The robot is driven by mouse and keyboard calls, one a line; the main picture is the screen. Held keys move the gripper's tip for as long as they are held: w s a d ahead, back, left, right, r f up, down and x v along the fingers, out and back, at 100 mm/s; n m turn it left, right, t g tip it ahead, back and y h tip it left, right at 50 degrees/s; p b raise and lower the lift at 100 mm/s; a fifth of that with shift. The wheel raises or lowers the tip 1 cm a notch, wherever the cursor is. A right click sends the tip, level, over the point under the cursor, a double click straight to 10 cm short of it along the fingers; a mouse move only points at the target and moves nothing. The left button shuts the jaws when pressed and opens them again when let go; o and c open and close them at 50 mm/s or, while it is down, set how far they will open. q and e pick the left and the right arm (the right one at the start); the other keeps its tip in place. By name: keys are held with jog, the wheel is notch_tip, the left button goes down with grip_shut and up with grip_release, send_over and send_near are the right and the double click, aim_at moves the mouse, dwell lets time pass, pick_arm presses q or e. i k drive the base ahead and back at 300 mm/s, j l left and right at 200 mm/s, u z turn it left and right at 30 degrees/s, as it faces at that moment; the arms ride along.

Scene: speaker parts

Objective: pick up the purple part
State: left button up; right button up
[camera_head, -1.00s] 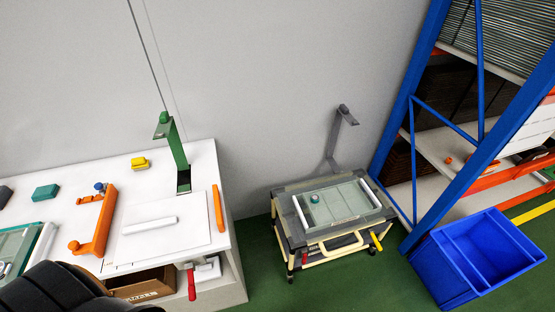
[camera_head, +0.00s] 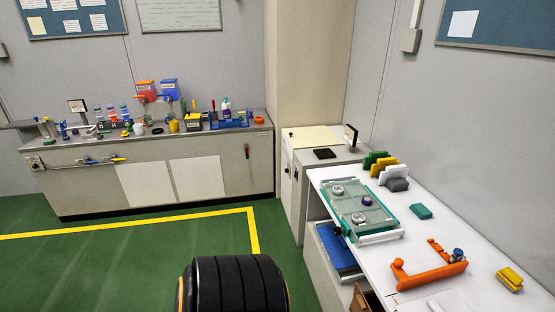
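A small purple part (camera_head: 367,200) sits on a green-edged, pale tray (camera_head: 346,204) on the white table at the right. Two round silver-grey parts (camera_head: 337,190) share the tray, one toward its far left and one near its front. Neither of my grippers is in view. A dark ribbed rounded shape, which looks like a piece of my own arm, fills the bottom middle.
The white table (camera_head: 440,225) also carries an orange holder (camera_head: 430,272), a yellow block (camera_head: 510,279), a green block (camera_head: 421,211) and upright coloured pieces. A cluttered grey workbench (camera_head: 160,175) stands at the back left. The green floor (camera_head: 110,270) between is open.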

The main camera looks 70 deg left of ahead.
aim_at(367, 200)
jog(key=u, duration=1.55)
jog(key=i+j, duration=0.15)
jog(key=j, duration=0.2)
